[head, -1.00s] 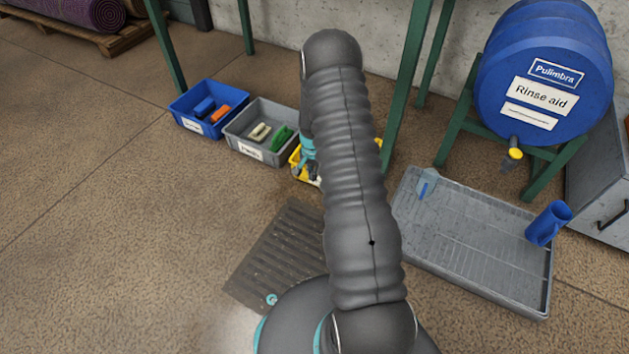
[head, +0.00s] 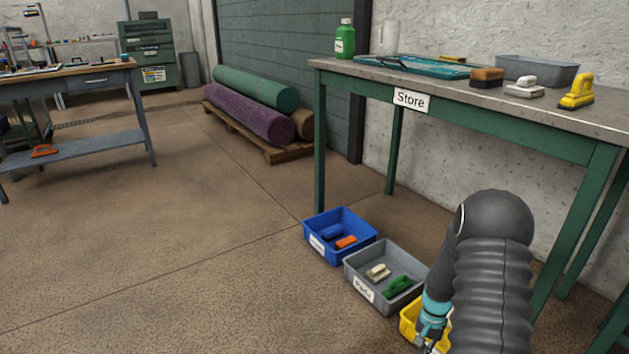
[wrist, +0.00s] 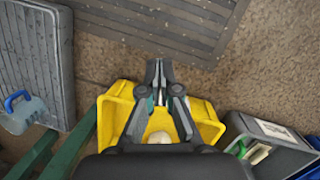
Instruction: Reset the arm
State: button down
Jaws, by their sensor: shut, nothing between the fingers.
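My arm reaches down at the lower right of the head view. My gripper (head: 428,338) is over or close to the yellow bin (head: 408,318), partly hidden by the arm and the picture's edge. In the wrist view my gripper (wrist: 158,68) has its fingers together, with nothing between them. The yellow bin (wrist: 113,112) lies below it there. A pale round item (wrist: 160,138) shows in the bin, partly behind the gripper. I cannot tell whether the gripper touches the bin.
A grey bin (head: 364,262) and a blue bin (head: 310,228) stand left of the yellow one. The green "Store" table (head: 450,110) is behind them. Open floor (head: 180,260) lies left.

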jog(key=s+a+r+n+t+p, duration=0.2)
jog(key=s+a+r, duration=0.3)
jog(key=r, duration=1)
jog(key=s+a+r+n+t+p, duration=0.3)
jog(key=s+r, duration=0.7)
jog(key=r, duration=0.6)
jog(key=s+a+r+n+t+p, duration=0.2)
jog(key=s+a+r, duration=0.4)
jog(key=r, duration=1)
jog(key=shift+s+a+t+h, duration=0.35)
jog(key=shift+s+t+h, duration=0.05)
jog(key=shift+s, duration=0.5)
jog(key=shift+r, duration=0.1)
